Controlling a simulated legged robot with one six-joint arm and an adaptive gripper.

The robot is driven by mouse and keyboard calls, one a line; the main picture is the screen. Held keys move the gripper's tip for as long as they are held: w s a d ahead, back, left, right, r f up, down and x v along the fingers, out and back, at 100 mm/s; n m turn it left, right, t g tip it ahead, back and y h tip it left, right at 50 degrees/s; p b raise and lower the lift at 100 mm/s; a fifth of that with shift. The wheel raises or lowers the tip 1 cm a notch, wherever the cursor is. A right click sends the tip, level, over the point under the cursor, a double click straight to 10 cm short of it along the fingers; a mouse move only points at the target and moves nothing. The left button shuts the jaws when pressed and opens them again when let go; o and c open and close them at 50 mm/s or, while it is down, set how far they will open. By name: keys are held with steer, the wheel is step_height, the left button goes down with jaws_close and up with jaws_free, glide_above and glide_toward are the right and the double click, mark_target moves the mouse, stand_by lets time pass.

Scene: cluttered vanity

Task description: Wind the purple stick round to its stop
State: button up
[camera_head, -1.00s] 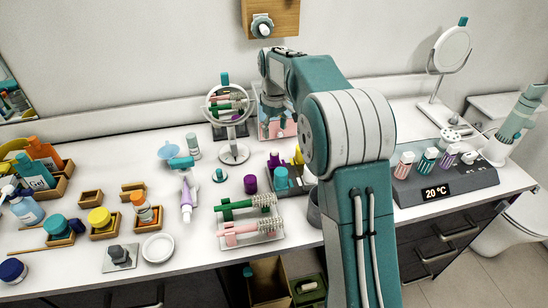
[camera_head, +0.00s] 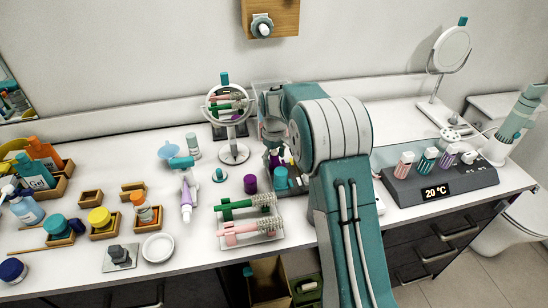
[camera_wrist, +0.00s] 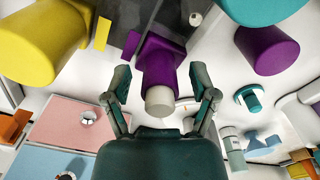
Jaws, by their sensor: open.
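The purple stick (camera_wrist: 162,62) shows in the wrist view as a squarish purple body with a pale rounded end toward me. My gripper (camera_wrist: 162,97) is open, with one finger on each side of the stick. The pale end lies between the fingertips, and gaps show on both sides, so I see no grip on it. In the head view the purple stick (camera_head: 274,160) stands among the small items at mid-counter, partly hidden by my arm. My fingers are hard to make out there.
A yellow item (camera_wrist: 42,45) stands close on the left in the wrist view. A purple cylinder (camera_wrist: 267,49) and a teal cylinder (camera_head: 281,178) are on the other side. Pink and blue panels (camera_wrist: 75,125) lie nearby. The round mirror (camera_head: 232,150) stands left of my arm.

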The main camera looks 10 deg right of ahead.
jaws_close()
